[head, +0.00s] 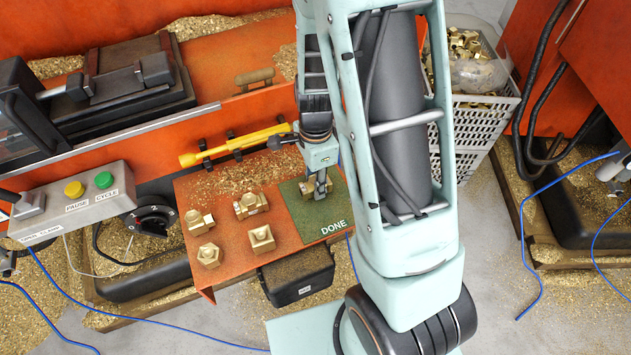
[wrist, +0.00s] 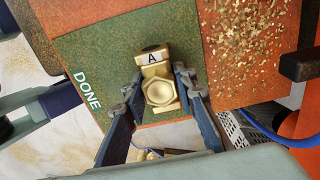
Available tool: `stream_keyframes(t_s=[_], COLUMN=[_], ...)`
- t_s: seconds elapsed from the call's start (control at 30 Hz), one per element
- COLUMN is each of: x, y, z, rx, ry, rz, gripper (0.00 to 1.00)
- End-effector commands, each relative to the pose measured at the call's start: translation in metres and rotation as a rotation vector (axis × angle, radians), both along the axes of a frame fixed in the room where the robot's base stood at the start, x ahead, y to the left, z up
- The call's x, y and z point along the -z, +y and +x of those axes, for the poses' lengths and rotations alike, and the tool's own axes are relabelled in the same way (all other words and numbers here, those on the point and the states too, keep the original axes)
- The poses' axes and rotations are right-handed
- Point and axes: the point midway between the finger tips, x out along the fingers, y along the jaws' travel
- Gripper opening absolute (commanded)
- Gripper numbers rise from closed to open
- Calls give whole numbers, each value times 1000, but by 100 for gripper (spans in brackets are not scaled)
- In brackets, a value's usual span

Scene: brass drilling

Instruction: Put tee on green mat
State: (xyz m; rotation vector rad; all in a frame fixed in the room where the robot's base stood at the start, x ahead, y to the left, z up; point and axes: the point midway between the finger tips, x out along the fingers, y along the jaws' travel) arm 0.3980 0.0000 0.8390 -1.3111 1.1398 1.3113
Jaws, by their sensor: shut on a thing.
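The green mat (head: 304,218), marked DONE, lies at the right end of the orange bench; the wrist view also shows it (wrist: 95,55). A brass fitting, which looks like the tee (wrist: 160,92), has a hex opening facing the wrist camera and a block labelled A at its far end. My gripper (wrist: 158,84) is shut on this fitting, one finger on each side. In the head view my gripper (head: 318,189) points down over the mat and mostly hides the fitting. I cannot tell whether the fitting touches the mat.
Several other brass fittings (head: 262,239) stand on the orange bench (head: 228,275) left of the mat. Brass chips (head: 225,180) lie behind them, and a yellow bar (head: 235,145) runs along the back. A white crate (head: 470,130) stands right of my arm. The mat's front part is clear.

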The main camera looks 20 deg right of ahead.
Motion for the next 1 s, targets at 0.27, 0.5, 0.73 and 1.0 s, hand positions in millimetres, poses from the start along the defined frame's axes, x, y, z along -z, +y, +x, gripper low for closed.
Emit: stream_keyframes(t_s=[0.27,0.5,0.73,1.0], x=[1,-2,-36,-93], y=[0,0,1,1], z=[0,0,2,1], rx=[0,0,-1,-2], ry=[0,0,-6,-5], rz=[0,0,1,1], gripper=[43,43,43,43])
